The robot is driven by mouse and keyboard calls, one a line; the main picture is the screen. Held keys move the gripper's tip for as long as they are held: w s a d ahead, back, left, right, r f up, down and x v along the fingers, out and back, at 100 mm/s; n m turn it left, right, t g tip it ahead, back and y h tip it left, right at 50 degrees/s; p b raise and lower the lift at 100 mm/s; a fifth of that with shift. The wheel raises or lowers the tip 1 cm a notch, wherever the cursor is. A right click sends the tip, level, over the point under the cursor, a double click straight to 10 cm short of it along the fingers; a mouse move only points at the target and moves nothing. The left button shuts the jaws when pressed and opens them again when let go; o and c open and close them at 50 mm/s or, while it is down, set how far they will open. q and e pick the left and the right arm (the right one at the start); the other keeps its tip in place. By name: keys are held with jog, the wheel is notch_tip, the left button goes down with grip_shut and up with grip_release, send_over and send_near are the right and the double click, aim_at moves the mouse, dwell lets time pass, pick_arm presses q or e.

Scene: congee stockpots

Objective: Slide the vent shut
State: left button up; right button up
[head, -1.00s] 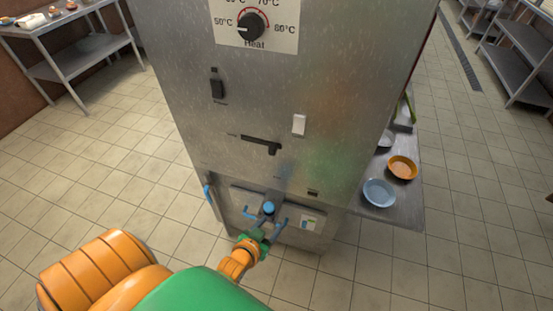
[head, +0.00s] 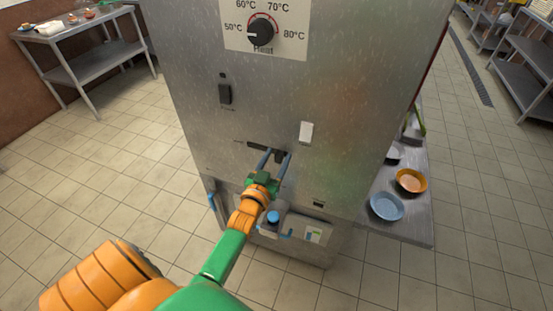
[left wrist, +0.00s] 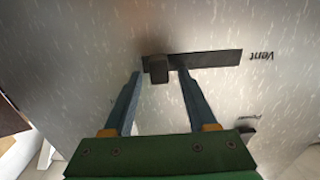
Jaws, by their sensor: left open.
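The vent is a dark horizontal slot (head: 256,146) in the front of the steel cabinet. It also shows in the left wrist view (left wrist: 210,62), with the label "Vent" beside one end. Its small dark slider knob (left wrist: 158,69) is at the slot end far from the label, the right end in the head view. My left gripper (head: 278,154) is open, its two blue fingers pointing at the panel on either side of the knob. I cannot tell whether either finger touches it. My right gripper is not in view.
A heat dial (head: 262,32) is above the vent, a dark switch (head: 225,94) to its left and a white switch (head: 306,132) to its right. A blue-topped tap (head: 273,216) is below. A side shelf at right holds an orange bowl (head: 411,181) and a blue bowl (head: 387,206).

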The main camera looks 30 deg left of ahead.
pick_arm(q)
grip_shut()
jog(key=shift+s, duration=0.1)
dwell(1.2)
